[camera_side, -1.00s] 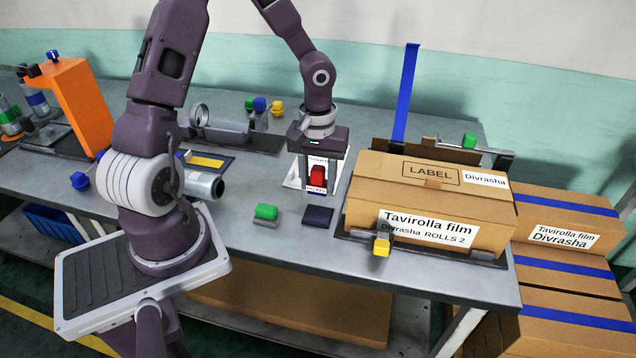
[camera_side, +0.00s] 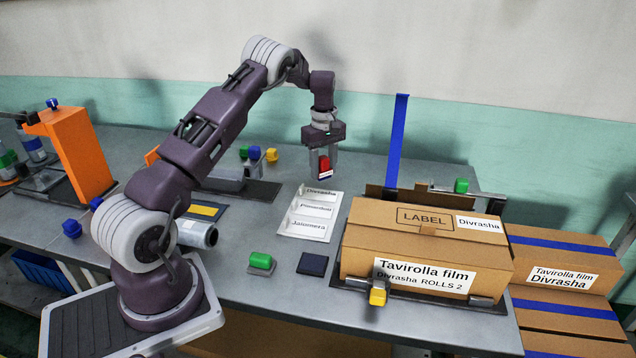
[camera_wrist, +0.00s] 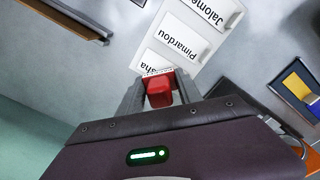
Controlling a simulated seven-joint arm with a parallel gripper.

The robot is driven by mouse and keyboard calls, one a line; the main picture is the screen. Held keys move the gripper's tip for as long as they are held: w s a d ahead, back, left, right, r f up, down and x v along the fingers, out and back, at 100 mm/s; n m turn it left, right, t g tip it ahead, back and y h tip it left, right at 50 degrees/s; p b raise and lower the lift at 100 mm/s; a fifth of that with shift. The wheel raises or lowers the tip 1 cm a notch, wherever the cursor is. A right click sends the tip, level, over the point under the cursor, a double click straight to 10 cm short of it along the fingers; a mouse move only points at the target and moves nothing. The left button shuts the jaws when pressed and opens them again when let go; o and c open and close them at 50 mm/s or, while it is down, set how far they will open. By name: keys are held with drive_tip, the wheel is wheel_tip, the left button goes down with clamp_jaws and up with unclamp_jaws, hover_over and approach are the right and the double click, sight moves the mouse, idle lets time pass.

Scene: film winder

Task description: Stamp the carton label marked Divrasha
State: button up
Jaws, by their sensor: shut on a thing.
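My gripper (camera_side: 323,172) is shut on a red stamp (camera_side: 324,163), held above the far end of a white card-like rack (camera_side: 287,225). The rack has rows marked Divrasha, Pimardou and Jalomera. In the wrist view the red stamp (camera_wrist: 159,92) sits between the fingers and partly covers the Divrasha row. The carton (camera_side: 375,226) stands right of the rack, with a printed LABEL box (camera_side: 425,217) and a white Divrasha sticker (camera_side: 480,223) on top. A dark flat pad (camera_side: 312,263) lies on the table in front of the rack.
A green-topped block (camera_side: 261,260) sits left of the pad. A tall blue upright (camera_side: 397,140) stands behind the carton. A yellow-ended clamp (camera_side: 378,296) is at its front. Stacked cartons (camera_side: 563,250) stand to the right.

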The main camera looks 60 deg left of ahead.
sight(323, 197)
drive_tip(key=shift+f, duration=2.95)
drive_tip(key=shift+f, duration=0.5)
drive_tip(key=shift+r, duration=3.5)
